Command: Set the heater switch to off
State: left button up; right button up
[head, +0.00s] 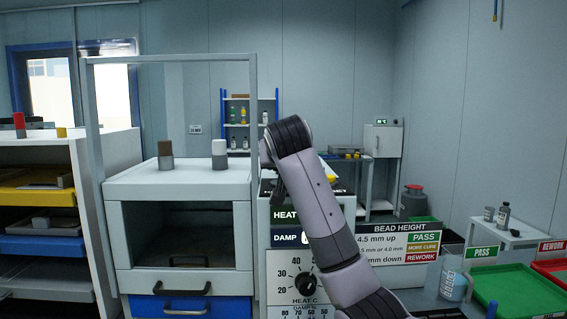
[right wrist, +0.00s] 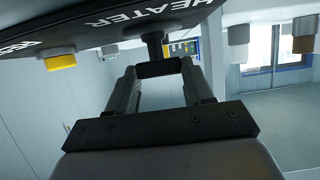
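The heater panel (head: 294,288) stands in the middle of the head view, with a dial and HEAT and DAMP labels. In the right wrist view, a black heater switch (right wrist: 153,46) sticks out from the dark face lettered HEATER (right wrist: 140,17). Its dark end sits between the fingertips of my right gripper (right wrist: 159,69), with no gap visible on either side. The switch's marked positions cannot be read. My left gripper is not in view.
A yellow button (right wrist: 60,62) is on the same face, beside the switch. A grey cabinet (head: 118,240) with a tall frame stands left of the panel. A BEAD HEIGHT sign (head: 398,242) and a green tray (head: 522,292) are to the right.

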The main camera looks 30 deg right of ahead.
jog(key=shift+d+n+y, duration=0.1)
jog(key=shift+n+y, duration=0.2)
jog(key=shift+y, duration=0.1)
jog(key=n+y, duration=0.1)
jog(key=n+t+y, duration=0.1)
jog(key=n+y, duration=0.1)
jog(key=n+t+y, duration=0.1)
jog(key=y, duration=0.1)
jog(key=shift+s+d+n, duration=0.15)
jog(key=shift+d+n, duration=0.2)
jog(key=shift+n, duration=0.05)
jog(key=n+y, duration=0.1)
jog(key=y, duration=0.1)
jog(key=n+y, duration=0.3)
jog(key=shift+d+r+n+g+y, duration=0.1)
jog(key=shift+d+n+g+y, duration=0.2)
jog(key=shift+n+y, duration=0.1)
jog(key=o, duration=1.1)
jog(key=shift+c, duration=0.2)
